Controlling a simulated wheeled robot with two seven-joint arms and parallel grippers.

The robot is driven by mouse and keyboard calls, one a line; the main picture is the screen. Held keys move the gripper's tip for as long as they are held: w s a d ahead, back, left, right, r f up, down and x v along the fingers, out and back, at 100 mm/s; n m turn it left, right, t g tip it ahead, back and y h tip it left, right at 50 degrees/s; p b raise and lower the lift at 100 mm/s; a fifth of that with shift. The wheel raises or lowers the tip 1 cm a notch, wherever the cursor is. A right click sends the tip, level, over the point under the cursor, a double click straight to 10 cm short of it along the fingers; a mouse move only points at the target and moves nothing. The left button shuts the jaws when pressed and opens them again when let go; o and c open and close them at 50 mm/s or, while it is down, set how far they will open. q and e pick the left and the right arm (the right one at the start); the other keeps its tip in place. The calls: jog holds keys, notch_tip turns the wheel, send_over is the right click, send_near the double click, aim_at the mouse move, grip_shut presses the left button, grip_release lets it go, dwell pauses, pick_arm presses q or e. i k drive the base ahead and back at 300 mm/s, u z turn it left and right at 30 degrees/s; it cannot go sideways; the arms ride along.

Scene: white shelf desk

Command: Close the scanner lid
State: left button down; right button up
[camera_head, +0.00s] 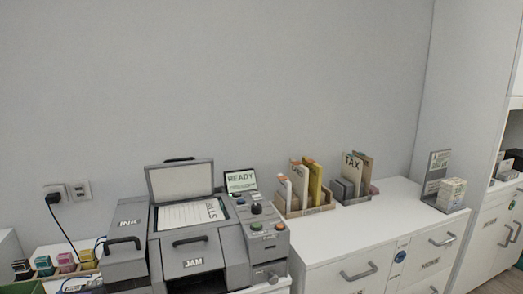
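The scanner lid (181,180) stands open on top of the grey machine, tilted up and back toward the wall. Its pale inner side faces me, and a dark handle shows at its top edge. A sheet marked "BILLS" (190,214) lies on the bed in front of the lid. The machine's body (230,261) has a front panel marked "JAM" (193,263), with a dark handle above the label. A small screen (240,181) reading "READY" stands to the right of the lid. Neither of my grippers is in view.
Right of the machine is a control panel with a green button (256,227) and knobs. A wooden file holder (318,209) and a "TAX" file holder (357,172) stand on the white desk (395,216). An "INK" unit (123,237) and ink boxes (66,262) are at left.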

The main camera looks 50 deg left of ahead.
aim_at(174, 180)
jog(key=z, duration=0.25)
jog(key=i, duration=0.9)
jog(key=u, duration=1.8)
